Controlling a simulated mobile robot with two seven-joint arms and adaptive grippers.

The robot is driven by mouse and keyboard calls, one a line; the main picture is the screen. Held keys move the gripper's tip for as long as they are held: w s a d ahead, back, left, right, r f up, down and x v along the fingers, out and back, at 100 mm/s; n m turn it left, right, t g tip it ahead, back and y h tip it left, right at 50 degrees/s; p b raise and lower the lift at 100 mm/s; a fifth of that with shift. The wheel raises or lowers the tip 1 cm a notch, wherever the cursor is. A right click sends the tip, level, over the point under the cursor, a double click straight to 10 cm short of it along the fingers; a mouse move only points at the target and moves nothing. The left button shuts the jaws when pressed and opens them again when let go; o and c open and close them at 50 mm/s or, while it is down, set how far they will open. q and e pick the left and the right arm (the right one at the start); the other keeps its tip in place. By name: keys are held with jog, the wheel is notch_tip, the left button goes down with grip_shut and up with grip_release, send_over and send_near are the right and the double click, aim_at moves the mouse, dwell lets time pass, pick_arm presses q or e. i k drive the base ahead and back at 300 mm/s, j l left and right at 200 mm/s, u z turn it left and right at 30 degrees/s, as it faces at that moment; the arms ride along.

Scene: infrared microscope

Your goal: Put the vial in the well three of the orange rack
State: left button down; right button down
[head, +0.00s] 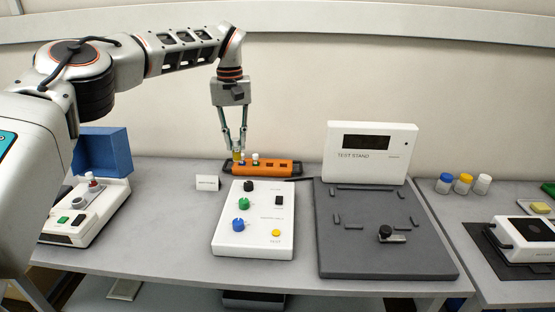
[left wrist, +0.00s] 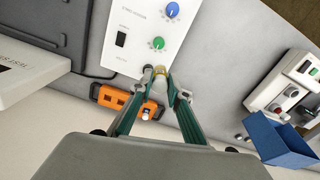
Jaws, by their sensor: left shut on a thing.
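The orange rack (head: 278,168) stands on the bench near the back wall, with a white-capped vial (head: 255,158) upright in its left part. My left gripper (head: 239,152) points down at the rack's left end and is shut on a small vial with a yellowish part (head: 237,157). In the left wrist view the gripper (left wrist: 160,73) closes around this vial, and the orange rack (left wrist: 112,98) lies behind and to the left of the fingers. Whether the held vial touches the rack, and which well is below it, I cannot tell. My right gripper is out of view.
A white control box (head: 253,240) with knobs stands in front of the rack. A small white sign (head: 207,183) is left of it. The test stand (head: 370,153) is to the right, and a white device (head: 88,212) with a blue box (head: 103,151) is to the left.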

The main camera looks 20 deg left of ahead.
aim_at(269, 169)
jog(key=i, duration=0.9)
